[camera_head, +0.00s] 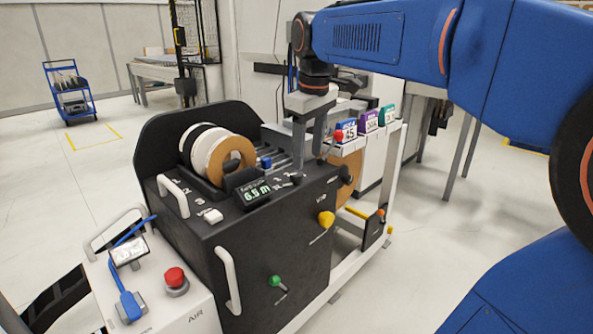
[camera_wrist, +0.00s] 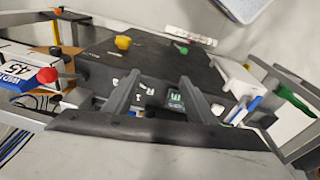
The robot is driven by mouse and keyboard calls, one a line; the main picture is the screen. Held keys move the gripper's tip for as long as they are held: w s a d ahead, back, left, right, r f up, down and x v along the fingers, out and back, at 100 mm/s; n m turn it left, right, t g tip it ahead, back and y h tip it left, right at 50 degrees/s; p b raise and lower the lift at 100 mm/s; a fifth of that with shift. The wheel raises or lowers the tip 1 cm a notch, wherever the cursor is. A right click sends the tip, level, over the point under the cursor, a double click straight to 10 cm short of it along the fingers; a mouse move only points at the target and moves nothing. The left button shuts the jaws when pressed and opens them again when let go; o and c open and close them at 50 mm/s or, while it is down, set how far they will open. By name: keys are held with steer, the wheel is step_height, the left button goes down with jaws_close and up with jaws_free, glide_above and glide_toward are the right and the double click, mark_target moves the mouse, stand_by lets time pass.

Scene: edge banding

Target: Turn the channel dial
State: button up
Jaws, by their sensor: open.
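A dark machine housing (camera_head: 235,245) carries several controls. A yellow knob (camera_head: 326,219) is on its front face, and a green knob (camera_head: 275,281) sits lower down. A small black knob (camera_head: 296,178) is on the top edge beside a display (camera_head: 255,192) reading about 6.5 m. Which control is the channel dial I cannot tell. My gripper (camera_head: 309,160) is above the machine's top, open, with nothing visible between its fingers. In the wrist view, the gripper (camera_wrist: 158,78) is over the housing, the display (camera_wrist: 175,98) shows between the fingers, and the yellow knob (camera_wrist: 122,42) is beyond them.
White and brown rolls (camera_head: 215,150) sit on top of the machine. Numbered boxes (camera_head: 369,121) stand at its right beside a red knob (camera_head: 338,136). White handles (camera_head: 228,279) jut from the housing. A red button (camera_head: 175,278) is at the front left.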

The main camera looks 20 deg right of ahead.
mark_target(297, 173)
steer(key=w+d+r+n+g, duration=0.1)
steer(key=w+r+n, duration=0.15)
steer(key=w, duration=0.35)
steer(key=w+d+r+n+g, duration=0.1)
steer(key=w+d+r, duration=0.15)
steer(key=w, duration=0.35)
steer(key=f, duration=1.6)
steer(key=shift+w+a+f, duration=0.1)
steer(key=shift+a+f, duration=0.15)
steer(key=shift+a, duration=0.15)
steer(key=shift+c, duration=0.6)
steer(key=c, duration=0.9)
